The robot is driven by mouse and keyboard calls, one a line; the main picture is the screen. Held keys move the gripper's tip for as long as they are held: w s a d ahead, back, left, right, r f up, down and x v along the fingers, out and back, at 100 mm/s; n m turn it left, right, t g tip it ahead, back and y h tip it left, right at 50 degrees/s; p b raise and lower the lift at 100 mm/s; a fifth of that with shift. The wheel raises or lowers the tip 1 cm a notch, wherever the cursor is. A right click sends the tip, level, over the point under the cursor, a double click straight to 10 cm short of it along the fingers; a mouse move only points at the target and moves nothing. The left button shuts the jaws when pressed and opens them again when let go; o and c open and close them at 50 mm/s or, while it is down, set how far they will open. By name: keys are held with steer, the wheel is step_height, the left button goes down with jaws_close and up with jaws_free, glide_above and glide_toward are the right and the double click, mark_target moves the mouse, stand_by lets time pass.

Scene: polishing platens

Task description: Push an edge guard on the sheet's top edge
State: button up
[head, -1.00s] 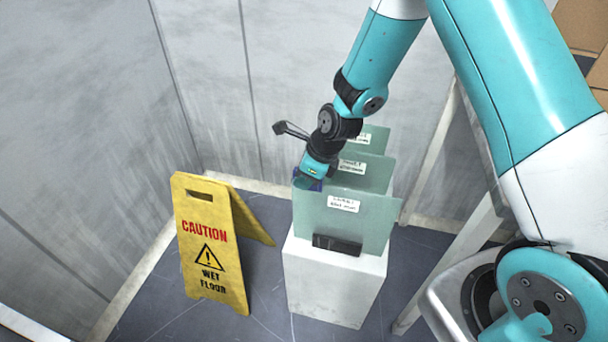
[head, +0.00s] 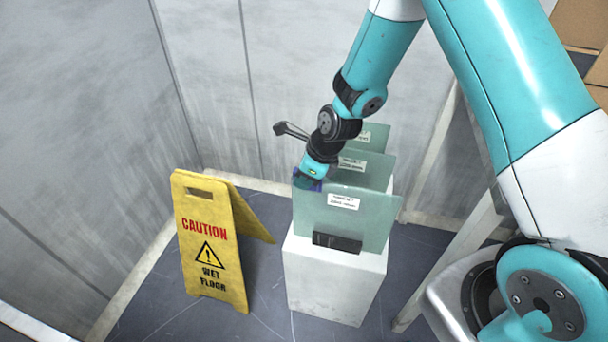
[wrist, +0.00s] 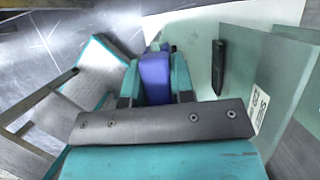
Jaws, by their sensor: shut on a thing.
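Several pale green sheets with white labels stand one behind another on a white block. The front sheet (head: 372,215) is upright in a black holder (head: 337,242). My gripper (head: 307,180) is at the front sheet's top left corner, pointing down. It is shut on a blue-purple edge guard (wrist: 155,78), which shows between the teal fingers in the wrist view. In the head view the guard (head: 304,185) is at the sheet's top edge. I cannot tell whether it sits over the edge or only touches it.
The white block (head: 325,290) stands on a dark tiled floor. A yellow caution sign (head: 208,245) stands to its left. Grey walls (head: 200,80) close off the back and left. Brown boxes (head: 582,22) are at the top right.

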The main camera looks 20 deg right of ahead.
steer(key=shift+f, duration=0.1)
stand_by(0.3)
steer(key=o, duration=1)
steer(key=p+v, duration=0.2)
steer(key=v, duration=1.5)
steer(key=shift+r, duration=0.3)
